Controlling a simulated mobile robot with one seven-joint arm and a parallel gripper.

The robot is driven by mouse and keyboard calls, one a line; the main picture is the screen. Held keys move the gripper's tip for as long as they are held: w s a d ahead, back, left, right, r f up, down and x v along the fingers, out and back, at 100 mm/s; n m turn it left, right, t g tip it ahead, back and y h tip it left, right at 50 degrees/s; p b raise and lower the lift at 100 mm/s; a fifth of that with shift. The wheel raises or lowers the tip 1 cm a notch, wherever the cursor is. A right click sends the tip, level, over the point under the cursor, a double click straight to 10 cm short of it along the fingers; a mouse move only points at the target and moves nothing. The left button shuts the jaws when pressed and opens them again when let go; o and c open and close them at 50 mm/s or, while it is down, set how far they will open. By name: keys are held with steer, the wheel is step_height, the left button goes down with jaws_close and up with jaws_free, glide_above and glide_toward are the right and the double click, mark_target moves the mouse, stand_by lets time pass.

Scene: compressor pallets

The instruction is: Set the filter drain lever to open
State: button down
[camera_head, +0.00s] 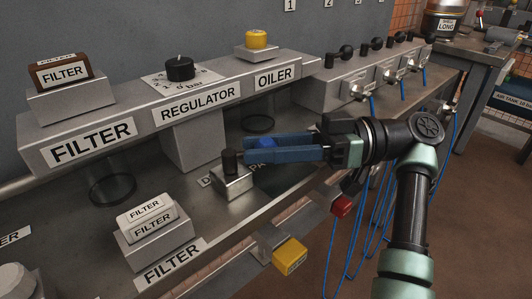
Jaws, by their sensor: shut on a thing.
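A small metal block (233,184) with a black upright post (230,160) stands on the bench. Its label is partly covered by my gripper. The lever's arm and any open or shut marks are hidden. The filter head (75,130) is at the left, with its dark-rimmed bowl (112,188) below.
The regulator (180,68) and oiler (258,40) stand behind my gripper. A filter-labelled block (150,225) sits at the front left. A yellow block (290,254) and red block (342,205) are at the bench's front edge. Blue hoses (372,225) hang beneath my arm.

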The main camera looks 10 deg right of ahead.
stand_by(0.4)
steer(key=c, duration=0.5)
jaws_free()
